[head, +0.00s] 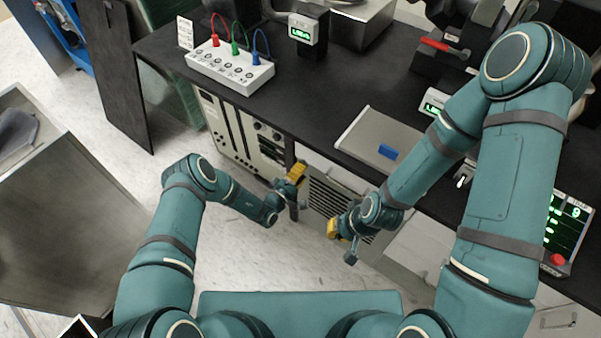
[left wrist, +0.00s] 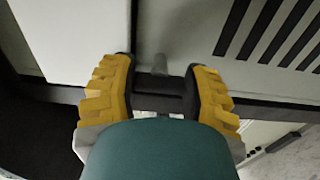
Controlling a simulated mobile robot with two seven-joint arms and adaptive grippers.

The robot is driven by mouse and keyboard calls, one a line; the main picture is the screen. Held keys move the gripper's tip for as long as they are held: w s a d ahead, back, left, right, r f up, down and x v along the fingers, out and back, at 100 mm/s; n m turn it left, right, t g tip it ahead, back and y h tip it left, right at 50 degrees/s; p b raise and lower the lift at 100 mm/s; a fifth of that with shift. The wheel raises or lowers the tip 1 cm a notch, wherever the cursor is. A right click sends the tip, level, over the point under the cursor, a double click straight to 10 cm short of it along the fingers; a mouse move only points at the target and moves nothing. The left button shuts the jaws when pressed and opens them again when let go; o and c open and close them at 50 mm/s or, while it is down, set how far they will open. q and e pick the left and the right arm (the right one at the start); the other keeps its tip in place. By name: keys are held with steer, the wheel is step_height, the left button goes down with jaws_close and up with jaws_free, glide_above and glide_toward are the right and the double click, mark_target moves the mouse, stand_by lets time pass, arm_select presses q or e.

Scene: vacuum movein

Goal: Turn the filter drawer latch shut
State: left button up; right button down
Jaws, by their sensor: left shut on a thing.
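My left gripper (head: 295,176) is at the front of the vented grey unit (head: 335,193) under the bench, near its upper left edge. In the left wrist view its yellow-padded fingers (left wrist: 161,78) are shut on the latch, a small part between them with a short grey peg (left wrist: 160,64). The latch's exact angle is hard to tell, and in the head view the fingers hide it. My right gripper (head: 340,240) is lower and to the right, in front of the vented unit; its finger gap is not clear.
A cream instrument panel (head: 245,135) stands left of the vented unit. Above, the black bench (head: 300,85) holds a white box with coloured cables (head: 229,68) and a grey flat case (head: 375,142). A steel cabinet (head: 70,225) stands at left; pale floor (head: 235,255) between is clear.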

arm_select(q)
steer(key=o, duration=1.2)
steer(key=v, duration=1.2)
steer(key=shift+d, duration=0.1)
